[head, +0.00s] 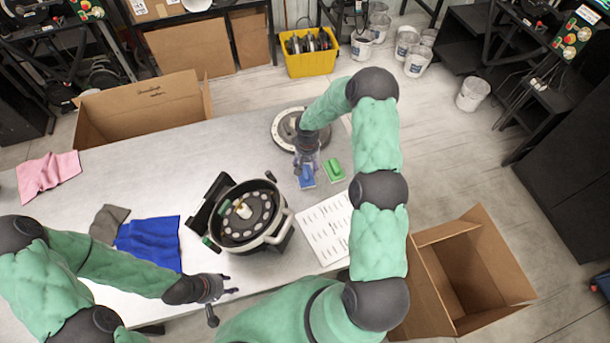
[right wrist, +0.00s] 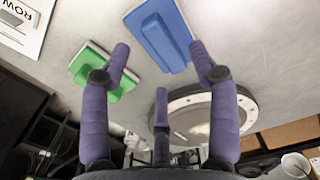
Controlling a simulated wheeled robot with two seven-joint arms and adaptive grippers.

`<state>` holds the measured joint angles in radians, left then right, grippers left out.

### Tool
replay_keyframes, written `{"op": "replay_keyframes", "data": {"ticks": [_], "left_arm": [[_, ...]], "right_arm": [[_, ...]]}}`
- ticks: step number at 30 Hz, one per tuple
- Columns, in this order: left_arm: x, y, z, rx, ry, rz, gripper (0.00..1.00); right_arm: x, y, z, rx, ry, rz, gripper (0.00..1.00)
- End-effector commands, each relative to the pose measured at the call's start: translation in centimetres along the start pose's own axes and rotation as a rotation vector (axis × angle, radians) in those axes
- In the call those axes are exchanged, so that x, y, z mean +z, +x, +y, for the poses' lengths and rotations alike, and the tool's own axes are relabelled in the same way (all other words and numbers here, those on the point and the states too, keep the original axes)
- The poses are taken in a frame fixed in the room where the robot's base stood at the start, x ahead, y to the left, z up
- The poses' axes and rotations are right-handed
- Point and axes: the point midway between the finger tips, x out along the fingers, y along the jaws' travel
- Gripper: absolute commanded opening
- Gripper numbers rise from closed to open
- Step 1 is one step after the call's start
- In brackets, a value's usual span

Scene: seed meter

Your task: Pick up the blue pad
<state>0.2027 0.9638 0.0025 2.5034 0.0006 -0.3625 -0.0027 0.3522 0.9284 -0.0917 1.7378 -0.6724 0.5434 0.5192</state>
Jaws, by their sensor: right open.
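The blue pad (head: 307,180) lies on the grey table, with a raised blue grip on its top. In the right wrist view the blue pad (right wrist: 165,35) shows at the top, beyond the fingertips. My right gripper (head: 308,160) is just above and behind the pad in the head view; its purple fingers (right wrist: 160,60) are spread and nothing is between them. No contact with the pad can be made out. My left gripper (head: 225,290) is near the table's front edge, far from the pad; its jaws are too small to read.
A green pad (head: 334,170) lies right beside the blue one. A round metal disc (head: 284,128) lies behind them. A printed sheet (head: 325,230) and the seed meter (head: 243,217) stand nearer. Blue, grey and pink cloths (head: 48,174) lie left. Open cardboard boxes (head: 470,270) flank the table.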

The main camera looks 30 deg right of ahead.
Motion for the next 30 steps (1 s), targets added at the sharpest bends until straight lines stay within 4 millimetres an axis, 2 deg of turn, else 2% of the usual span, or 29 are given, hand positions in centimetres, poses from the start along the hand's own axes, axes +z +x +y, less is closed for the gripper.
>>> {"op": "replay_keyframes", "data": {"ticks": [12,21,23,27,28,30], "left_arm": [[0.0,-1.0,0.3,0.0,0.0,0.0,0.4],[0.0,-1.0,0.3,0.0,0.0,0.0,0.4],[0.0,-1.0,0.3,0.0,0.0,0.0,0.4],[0.0,-1.0,0.3,0.0,0.0,0.0,0.4],[0.0,-1.0,0.3,0.0,0.0,0.0,0.4],[0.0,-1.0,0.3,0.0,0.0,0.0,0.4]], "right_arm": [[-0.2,4.2,0.0,0.0,0.0,0.0,0.61],[-0.2,4.6,-0.1,0.0,0.0,0.0,0.61],[-0.2,4.6,-0.1,0.0,0.0,0.0,0.47],[-0.2,4.6,-0.1,0.0,0.0,0.0,0.07],[-0.2,4.6,-0.1,0.0,0.0,-0.001,0.0],[-0.2,4.6,-0.1,0.0,0.0,-0.001,0.0]]}}
